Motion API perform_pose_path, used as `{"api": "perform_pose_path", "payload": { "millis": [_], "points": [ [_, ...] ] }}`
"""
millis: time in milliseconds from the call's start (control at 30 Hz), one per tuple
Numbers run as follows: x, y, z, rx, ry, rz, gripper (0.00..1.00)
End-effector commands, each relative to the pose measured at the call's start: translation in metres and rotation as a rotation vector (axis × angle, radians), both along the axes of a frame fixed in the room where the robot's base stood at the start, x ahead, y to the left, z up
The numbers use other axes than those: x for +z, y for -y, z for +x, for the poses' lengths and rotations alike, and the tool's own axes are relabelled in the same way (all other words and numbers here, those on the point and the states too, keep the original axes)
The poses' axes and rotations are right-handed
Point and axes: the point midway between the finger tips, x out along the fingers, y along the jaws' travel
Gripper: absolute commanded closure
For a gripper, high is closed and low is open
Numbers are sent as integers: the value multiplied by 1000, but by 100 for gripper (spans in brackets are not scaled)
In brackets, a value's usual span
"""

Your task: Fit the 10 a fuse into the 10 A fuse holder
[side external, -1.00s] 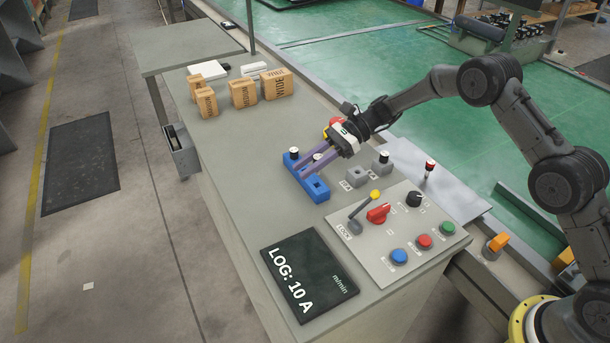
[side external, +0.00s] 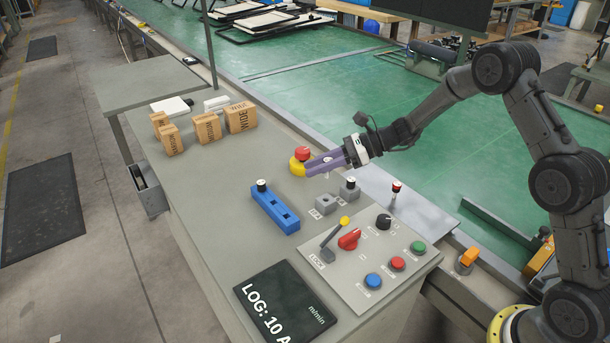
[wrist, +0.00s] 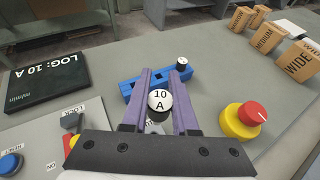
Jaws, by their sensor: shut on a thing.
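My gripper (side external: 316,165) is shut on the 10 A fuse (wrist: 159,101), whose white cap reads "10 A" and faces the wrist camera between the purple fingers. In the side view the fingers hang above the bench, beside the red button, and mostly hide the fuse. Two grey fuse holders stand below and in front of the gripper. The nearer one (side external: 325,204) shows an empty opening; the farther one (side external: 350,189) has a black, white-topped fuse in it. Their labels are too small to read. The blue fuse rack (side external: 275,210) holds one fuse (side external: 262,185) at its far end.
A red mushroom button on a yellow base (side external: 299,164) is close by the fingers. A control panel (side external: 372,255) with a lever and knobs and a screen reading "LOG: 10 A" (wrist: 50,77) lie nearby. Cardboard boxes (side external: 207,127) stand at the back.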

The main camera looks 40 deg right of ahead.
Motion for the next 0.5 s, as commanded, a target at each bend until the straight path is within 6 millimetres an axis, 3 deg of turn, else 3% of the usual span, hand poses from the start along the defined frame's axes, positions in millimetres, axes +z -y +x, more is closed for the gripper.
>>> {"api": "perform_pose_path", "payload": {
  "millis": [300,500],
  "points": [
    [0,0,0,3,1,-1,100],
    [-13,-1,0,3,-1,1,100]
  ]
}}
